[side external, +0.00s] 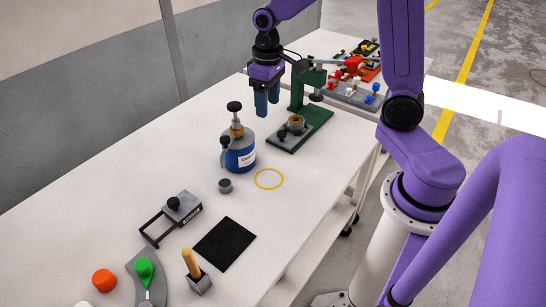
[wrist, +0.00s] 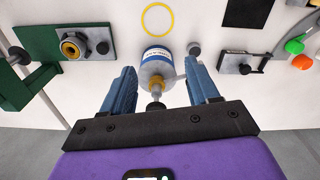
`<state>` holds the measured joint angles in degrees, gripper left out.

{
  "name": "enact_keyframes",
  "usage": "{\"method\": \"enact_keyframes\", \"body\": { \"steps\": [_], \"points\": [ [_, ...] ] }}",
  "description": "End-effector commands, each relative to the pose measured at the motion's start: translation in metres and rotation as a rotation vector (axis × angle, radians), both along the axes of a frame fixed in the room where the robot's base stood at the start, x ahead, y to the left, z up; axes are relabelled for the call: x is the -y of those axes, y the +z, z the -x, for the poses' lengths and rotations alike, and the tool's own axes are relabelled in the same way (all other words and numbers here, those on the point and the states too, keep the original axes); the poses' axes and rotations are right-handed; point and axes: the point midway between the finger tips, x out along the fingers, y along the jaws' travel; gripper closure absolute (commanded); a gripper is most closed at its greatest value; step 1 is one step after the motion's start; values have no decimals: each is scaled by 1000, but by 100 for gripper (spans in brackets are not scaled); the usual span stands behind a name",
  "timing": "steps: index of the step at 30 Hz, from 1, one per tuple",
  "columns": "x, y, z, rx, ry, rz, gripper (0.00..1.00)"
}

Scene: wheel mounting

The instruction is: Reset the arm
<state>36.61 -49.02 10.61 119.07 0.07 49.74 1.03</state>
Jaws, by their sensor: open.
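My gripper (side external: 267,100) hangs above the back part of the white table, beside the green press stand and behind the blue canister, with its blue fingers pointing down. In the wrist view my gripper (wrist: 162,88) shows two blue fingers spread apart, with nothing held between them. The blue canister (wrist: 157,56) with its brass and black valve appears between and beyond the fingers there. It stands upright on the table in the side view (side external: 240,157), apart from the gripper.
The green press stand (side external: 300,122) is close by my gripper. A yellow ring (side external: 269,179), a small grey knob (side external: 225,186), a black mat (side external: 225,243) and a sliding frame fixture (side external: 172,216) lie on the table (side external: 110,190). Coloured fixtures (side external: 355,92) stand behind.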

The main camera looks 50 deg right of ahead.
Motion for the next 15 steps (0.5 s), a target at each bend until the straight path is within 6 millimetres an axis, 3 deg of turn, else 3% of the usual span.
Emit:
{"method": "enact_keyframes", "body": {
  "steps": [6, 15],
  "points": [
    [-45, 12, 59, 8, 236, -2, 40],
    [-74, 21, 147, 12, 549, -7, 40]
  ]
}}
